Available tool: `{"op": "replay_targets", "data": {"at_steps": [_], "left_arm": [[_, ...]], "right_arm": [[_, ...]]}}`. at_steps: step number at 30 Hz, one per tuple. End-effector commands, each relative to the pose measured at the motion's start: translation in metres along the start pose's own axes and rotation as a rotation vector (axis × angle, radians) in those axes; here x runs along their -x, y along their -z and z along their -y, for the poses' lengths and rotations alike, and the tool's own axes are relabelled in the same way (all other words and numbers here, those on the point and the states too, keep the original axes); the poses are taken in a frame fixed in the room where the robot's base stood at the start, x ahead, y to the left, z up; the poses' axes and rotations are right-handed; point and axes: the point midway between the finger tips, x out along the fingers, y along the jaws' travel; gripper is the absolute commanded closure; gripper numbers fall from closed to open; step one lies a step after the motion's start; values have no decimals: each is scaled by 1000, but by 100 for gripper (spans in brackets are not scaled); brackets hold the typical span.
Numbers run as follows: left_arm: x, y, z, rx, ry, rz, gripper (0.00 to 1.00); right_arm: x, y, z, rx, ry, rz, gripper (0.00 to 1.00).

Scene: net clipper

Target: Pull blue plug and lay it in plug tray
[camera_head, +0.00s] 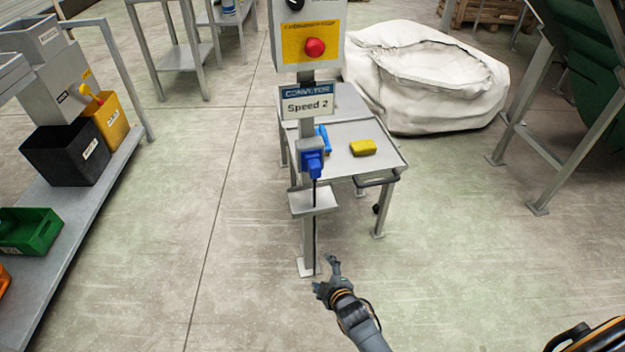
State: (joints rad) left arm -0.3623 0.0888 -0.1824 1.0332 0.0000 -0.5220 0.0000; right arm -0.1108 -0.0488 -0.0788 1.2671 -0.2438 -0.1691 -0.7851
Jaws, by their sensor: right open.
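The blue plug (312,163) sits in the grey socket box on the conveyor control post (308,233), with a dark cable hanging down from it. A small grey tray (314,201) is fixed to the post just below the plug, and its visible surface looks empty. My right gripper (327,272) is open and empty, low in front of the post's foot and well below the plug and tray. My left gripper is not in view.
A metal table (350,133) behind the post bears a yellow block (362,147) and a blue item (323,138). A control box with a red button (315,47) tops the post. A shelf with bins stands left. Floor around the post is clear.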

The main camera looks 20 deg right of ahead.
Motion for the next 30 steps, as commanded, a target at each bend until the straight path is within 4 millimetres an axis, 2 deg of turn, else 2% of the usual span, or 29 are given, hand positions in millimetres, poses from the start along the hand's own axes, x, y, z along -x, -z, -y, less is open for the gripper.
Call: {"op": "replay_targets", "data": {"at_steps": [1,2,6,9,12,15,18,30], "left_arm": [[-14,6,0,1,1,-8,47],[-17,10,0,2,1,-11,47],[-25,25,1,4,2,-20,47],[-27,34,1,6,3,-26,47],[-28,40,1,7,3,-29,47],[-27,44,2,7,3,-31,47],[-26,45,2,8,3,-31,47],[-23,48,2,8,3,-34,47]], "right_arm": [[-12,15,-26,64,-77,-35,25],[-14,24,-44,107,-122,-50,25],[-10,63,-122,298,-325,-88,25],[1,83,-165,405,-445,-87,25],[13,94,-195,481,-530,-74,25],[22,101,-211,522,-577,-64,25],[25,104,-218,539,-593,-59,25],[23,104,-218,538,-592,-60,25]]}}
